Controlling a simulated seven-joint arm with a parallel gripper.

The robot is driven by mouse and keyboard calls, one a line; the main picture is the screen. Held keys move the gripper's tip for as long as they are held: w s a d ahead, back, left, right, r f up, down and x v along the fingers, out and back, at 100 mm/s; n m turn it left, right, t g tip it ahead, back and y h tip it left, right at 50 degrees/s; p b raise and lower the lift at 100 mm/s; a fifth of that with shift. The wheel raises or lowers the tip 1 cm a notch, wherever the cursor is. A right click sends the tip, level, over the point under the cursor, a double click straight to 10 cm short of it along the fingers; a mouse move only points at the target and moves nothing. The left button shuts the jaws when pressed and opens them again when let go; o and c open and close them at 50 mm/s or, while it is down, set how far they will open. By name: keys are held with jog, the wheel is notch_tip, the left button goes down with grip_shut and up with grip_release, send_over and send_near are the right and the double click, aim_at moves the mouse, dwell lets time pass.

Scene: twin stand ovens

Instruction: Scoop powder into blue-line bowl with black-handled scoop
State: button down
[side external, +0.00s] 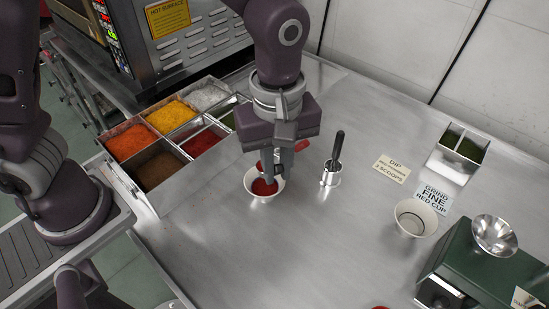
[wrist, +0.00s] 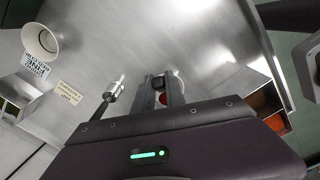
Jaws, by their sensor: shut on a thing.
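My gripper (side external: 272,182) points down, its fingers shut on a small dark thing (wrist: 158,83), mostly hidden; I cannot tell whether this is the black-handled scoop. The fingertips are at a white bowl (side external: 251,190) with red powder inside; it is partly hidden behind them in the wrist view (wrist: 179,84). A black-handled tool (side external: 336,150) stands upright in a small metal cup (side external: 330,179), right of my gripper. Another white bowl (side external: 428,229), with a dark line inside, stands farther right, also in the wrist view (wrist: 40,52). Neither bowl's line is clearly blue.
Powder bins (side external: 158,152) stand at left below an oven (side external: 190,45). The counter's front middle is clear.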

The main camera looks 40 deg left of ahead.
jog(key=shift+f, duration=1.15)
jog(key=shift+w+a, duration=0.1)
jog(key=shift+w+a+r+g+h, duration=0.3)
jog(key=shift+a+r+g+h, duration=0.15)
jog(key=shift+h, duration=0.25)
jog(key=shift+w+a+r+g+h, duration=0.25)
jog(key=shift+a+r+g+h, duration=0.1)
jog(key=shift+a+r+h, duration=0.3)
jog(key=shift+w+a+r+g+h, duration=0.2)
jog(key=shift+w+a+g+h, duration=0.2)
jog(key=shift+a+h, duration=0.3)
jog(key=shift+w+a+r+g+h, duration=0.2)
jog(key=shift+w+a+g+h, duration=0.25)
jog(key=shift+h, duration=0.3)
jog(key=shift+w+a+r+g+h, duration=0.1)
jog(key=shift+w+a+g+h, duration=0.3)
jog(key=shift+a+h, duration=0.35)
jog(key=shift+w+a+r+g+h, duration=0.1)
jog(key=shift+w+a+g+h, duration=0.25)
jog(key=shift+a+h, duration=0.35)
jog(key=w+a+f+g+h, duration=0.3)
jog(key=w+a+g+h, duration=0.1)
jog(key=a+h, duration=0.3)
jog(key=shift+a+f+g+h, duration=0.2)
jog(key=shift+f+g+h, duration=0.1)
jog(key=shift+h, duration=0.05)
jog(key=shift+w, duration=0.1)
